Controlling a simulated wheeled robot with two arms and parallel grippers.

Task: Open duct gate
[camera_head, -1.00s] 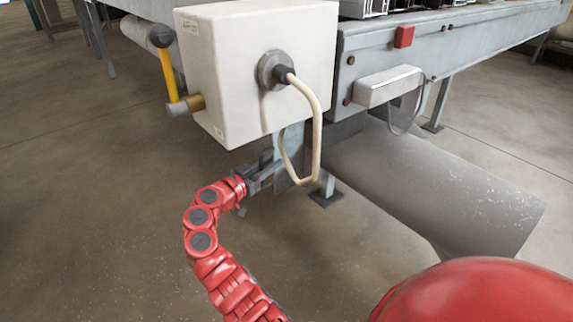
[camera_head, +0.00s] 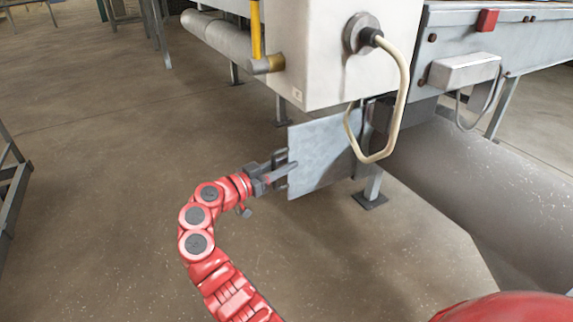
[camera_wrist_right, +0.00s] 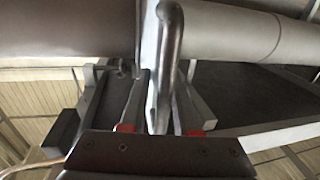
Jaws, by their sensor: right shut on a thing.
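The duct gate (camera_head: 318,160) is a flat grey metal plate that sticks out to the left of the large grey duct (camera_head: 480,185), below the white box. A dark handle (camera_head: 281,160) sits on the plate's left edge. My right gripper (camera_head: 276,176) is shut on this handle. In the right wrist view the handle (camera_wrist_right: 170,45) rises as a dark bar between the fingers of my right gripper (camera_wrist_right: 154,108), beside the pale plate edge. The duct (camera_wrist_right: 240,32) runs across the top there. My left gripper is not in view.
The white box (camera_head: 310,50) hangs above the gate, with a looped pale cable (camera_head: 403,95) hanging in front of the plate and a yellow lever (camera_head: 256,30) on its left. A bench leg (camera_head: 373,188) stands behind the plate.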

